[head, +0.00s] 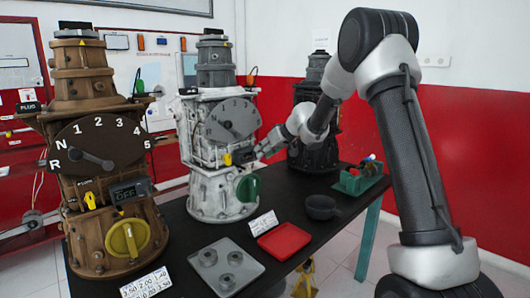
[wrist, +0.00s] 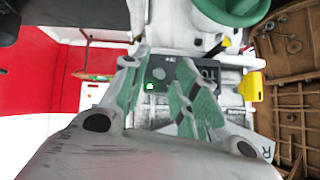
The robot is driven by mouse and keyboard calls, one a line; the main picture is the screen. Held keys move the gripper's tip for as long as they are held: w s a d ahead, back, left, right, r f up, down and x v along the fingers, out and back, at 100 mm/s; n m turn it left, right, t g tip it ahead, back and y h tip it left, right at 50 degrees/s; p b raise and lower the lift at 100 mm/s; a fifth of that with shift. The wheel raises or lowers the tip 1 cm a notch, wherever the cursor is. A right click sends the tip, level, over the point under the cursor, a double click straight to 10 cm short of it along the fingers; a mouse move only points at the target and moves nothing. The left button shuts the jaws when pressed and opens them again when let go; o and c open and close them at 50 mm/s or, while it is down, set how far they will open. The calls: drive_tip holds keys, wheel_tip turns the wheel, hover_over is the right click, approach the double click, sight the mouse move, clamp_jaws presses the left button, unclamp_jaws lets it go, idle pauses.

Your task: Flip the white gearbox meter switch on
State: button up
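The white gearbox (head: 213,108) stands in the middle of the black table, between a brown and a black one. Its dark meter (head: 243,156) is on the front, beside a yellow lever (head: 227,159) and above a green knob (head: 248,188). My gripper (head: 262,152) is right at the meter's right side. In the wrist view the meter (wrist: 184,72) lies just beyond my gripper's fingertips (wrist: 162,66), which are apart with nothing held between them. A small lit green spot (wrist: 150,86) shows between the fingers. The display letters are partly hidden; I cannot tell contact.
The brown gearbox (head: 95,150) at left has a meter reading OFF (head: 130,191). The black gearbox (head: 312,110) stands behind my arm. A grey tray (head: 205,275), red tray (head: 284,241), dark pan (head: 321,207) and green device (head: 358,180) are on the table (head: 330,232).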

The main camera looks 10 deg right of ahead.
drive_tip(key=v, duration=1.2)
